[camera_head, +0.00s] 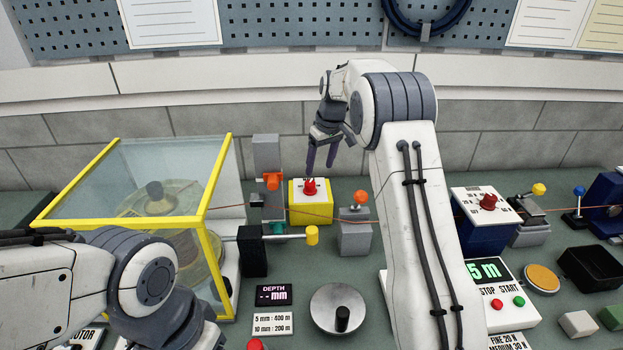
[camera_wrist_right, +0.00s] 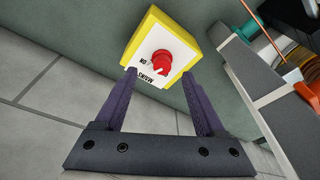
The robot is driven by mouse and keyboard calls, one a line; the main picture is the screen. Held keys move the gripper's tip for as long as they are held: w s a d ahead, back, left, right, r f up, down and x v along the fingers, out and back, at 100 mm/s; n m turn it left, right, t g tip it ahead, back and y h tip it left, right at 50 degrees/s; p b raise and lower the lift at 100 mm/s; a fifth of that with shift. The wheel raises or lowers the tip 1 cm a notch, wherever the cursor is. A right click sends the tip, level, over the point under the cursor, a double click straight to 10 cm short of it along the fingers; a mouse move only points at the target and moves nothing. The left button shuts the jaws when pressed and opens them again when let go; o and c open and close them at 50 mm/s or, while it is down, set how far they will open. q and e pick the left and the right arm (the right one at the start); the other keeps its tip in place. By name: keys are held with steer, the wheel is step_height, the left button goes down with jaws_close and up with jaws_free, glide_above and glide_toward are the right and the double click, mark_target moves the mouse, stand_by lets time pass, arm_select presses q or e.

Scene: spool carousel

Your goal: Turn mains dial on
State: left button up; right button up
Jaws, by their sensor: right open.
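The mains dial is a red knob (camera_head: 310,187) on a yellow box (camera_head: 311,215) with a white top, near the back wall. In the right wrist view the knob (camera_wrist_right: 161,61) sits on the white face (camera_wrist_right: 176,52), with "MAINS" and "ON" lettering partly readable beside it. Which mark the knob points at is too small to tell. My right gripper (camera_head: 321,166) is open and empty, pointing down just above the box. In the wrist view its two fingertips lie either side of the knob's line, apart from it. My left arm shows at lower left, its gripper out of view.
A yellow-framed clear cover (camera_head: 210,190) stands left of the box. A grey post with an orange part (camera_head: 272,181) stands close left, and a grey block with an orange knob (camera_head: 355,230) close right. A blue box with another red dial (camera_head: 488,201) stands farther right. A thin orange strand crosses in front.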

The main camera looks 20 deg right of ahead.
mark_target(311, 183)
steer(key=w+f+n+y+p, duration=0.1)
steer(key=f+n, duration=0.1)
steer(key=w+a+f+n+p, duration=0.1)
steer(key=f+n, duration=0.1)
steer(key=f, duration=0.1)
steer(key=w+f+n+y+p, duration=0.1)
steer(key=f+n, duration=0.1)
steer(key=n, duration=0.1)
steer(key=shift+a+f+t+y, duration=0.15)
steer(key=shift+f+t+y, duration=0.1)
steer(key=shift+t+y, duration=0.05)
stand_by(0.3)
